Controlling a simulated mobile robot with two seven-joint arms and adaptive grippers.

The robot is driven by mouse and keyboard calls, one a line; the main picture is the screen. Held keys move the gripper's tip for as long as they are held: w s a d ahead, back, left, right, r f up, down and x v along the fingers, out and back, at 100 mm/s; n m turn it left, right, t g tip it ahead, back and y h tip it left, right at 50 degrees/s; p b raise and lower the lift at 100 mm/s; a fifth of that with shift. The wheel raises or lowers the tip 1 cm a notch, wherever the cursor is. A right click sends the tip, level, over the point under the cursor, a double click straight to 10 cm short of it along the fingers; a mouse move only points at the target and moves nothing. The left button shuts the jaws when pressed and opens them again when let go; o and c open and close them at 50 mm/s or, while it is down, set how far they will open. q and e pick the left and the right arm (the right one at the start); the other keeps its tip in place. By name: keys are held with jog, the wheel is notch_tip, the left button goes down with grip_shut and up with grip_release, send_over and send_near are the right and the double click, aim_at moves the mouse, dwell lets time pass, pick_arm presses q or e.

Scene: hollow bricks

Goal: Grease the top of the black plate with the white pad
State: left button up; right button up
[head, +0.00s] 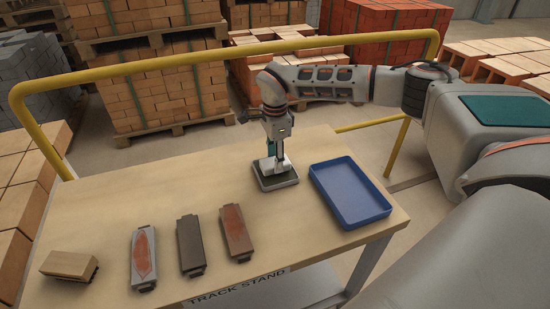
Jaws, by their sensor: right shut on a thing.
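My right gripper (275,150) points down near the middle of the table, shut on the white pad (270,168). The pad is at or just above a small dark square tray (277,184); I cannot tell if it touches. The gripper hides part of the pad. The black plate (190,245) lies flat on the table, to the left and nearer the front, with a dark, plain top. It is between a grey plate with a red patch (144,255) and a rusty red plate (235,230). My left gripper is not in view.
A blue tray (350,192), empty, lies on the right of the table (120,203). A wooden block or brush (69,265) lies at the left front. A yellow rail (230,52) runs behind the table. The tabletop between the dark tray and the plates is clear.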

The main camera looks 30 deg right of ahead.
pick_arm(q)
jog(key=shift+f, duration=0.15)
pick_arm(e)
jog(key=shift+f, duration=0.35)
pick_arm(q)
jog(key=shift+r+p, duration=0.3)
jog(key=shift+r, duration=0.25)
pick_arm(e)
jog(key=shift+s+f, duration=0.1)
dwell(1.9)
notch_tip(320, 180, up, 4)
jog(key=p, duration=0.4)
jog(key=shift+f, duration=0.1)
jog(key=shift+r+p, duration=0.85)
jog(key=shift+r, duration=0.25)
jog(key=shift+r+p, duration=0.3)
jog(key=shift+r, duration=0.3)
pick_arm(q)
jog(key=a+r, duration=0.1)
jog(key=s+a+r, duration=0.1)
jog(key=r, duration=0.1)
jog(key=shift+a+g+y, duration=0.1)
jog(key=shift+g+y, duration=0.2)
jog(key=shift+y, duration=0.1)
